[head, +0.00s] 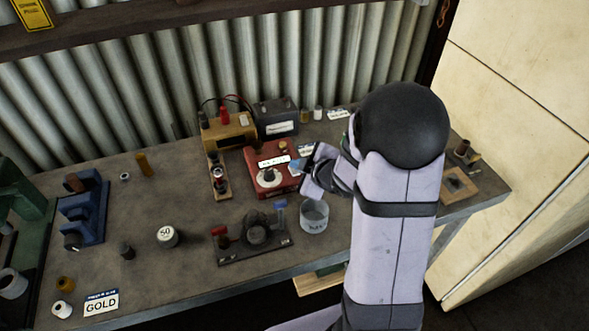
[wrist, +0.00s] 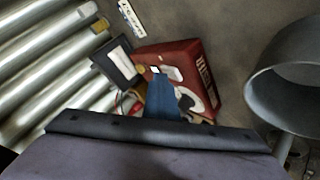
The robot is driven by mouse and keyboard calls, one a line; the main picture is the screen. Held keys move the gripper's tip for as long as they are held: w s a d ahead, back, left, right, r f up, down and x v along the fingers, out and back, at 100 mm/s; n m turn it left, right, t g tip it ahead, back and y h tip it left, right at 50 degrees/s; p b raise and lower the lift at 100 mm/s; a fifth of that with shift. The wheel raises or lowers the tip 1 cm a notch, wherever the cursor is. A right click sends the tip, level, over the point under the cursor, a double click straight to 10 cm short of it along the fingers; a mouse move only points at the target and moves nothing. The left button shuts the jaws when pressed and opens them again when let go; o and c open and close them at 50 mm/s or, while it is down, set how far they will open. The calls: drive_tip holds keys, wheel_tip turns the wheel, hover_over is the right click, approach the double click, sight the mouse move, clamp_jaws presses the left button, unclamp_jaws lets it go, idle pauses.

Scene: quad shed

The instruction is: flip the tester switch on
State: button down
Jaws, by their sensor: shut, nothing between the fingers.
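A red box (head: 262,152) with a white label and a round white dial stands at the back middle of the bench; I take it to be the tester, though its lettering is too small to read. It also shows in the wrist view (wrist: 175,55), beyond my fingers. My gripper (head: 296,165) is at the right side of the red box in the head view, with its blue fingertips shut and empty. In the wrist view the blue fingers (wrist: 163,98) overlap the box's face. I cannot tell whether they touch it. The switch and its position cannot be made out clearly.
A yellow box (head: 230,134) with leads and a dark meter box (head: 277,120) stand behind. A dark fixture (head: 255,238) with red and blue parts is nearer the front edge.

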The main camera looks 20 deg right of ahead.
drive_tip(key=shift+s, duration=0.15)
drive_tip(key=shift+r+p, duration=0.35)
drive_tip(key=shift+p, duration=0.1)
drive_tip(key=shift+r, duration=0.15)
drive_tip(key=r+p, duration=0.4)
drive_tip(key=shift+s+r+p, duration=0.3)
drive_tip(key=shift+s+r, duration=0.05)
drive_tip(key=shift+r, duration=0.05)
idle(0.5)
drive_tip(key=shift+s+d+f+m+g+h, duration=0.15)
drive_tip(key=shift+s+d+m+g+h, duration=0.15)
drive_tip(key=shift+s+m, duration=0.1)
drive_tip(key=s+a+m+g, duration=0.2)
drive_tip(key=s+m+g, duration=0.1)
drive_tip(key=s, duration=0.5)
drive_tip(key=s+a+m+g, duration=0.2)
drive_tip(key=s+m+g, duration=0.1)
drive_tip(key=s, duration=0.5)
drive_tip(key=s+a+m+g+h, duration=0.1)
drive_tip(key=s+m+g, duration=0.3)
drive_tip(key=s, duration=0.4)
drive_tip(key=shift+a+f+m, duration=0.3)
drive_tip(key=shift+a+f, duration=0.15)
drive_tip(key=shift+a, duration=0.45)
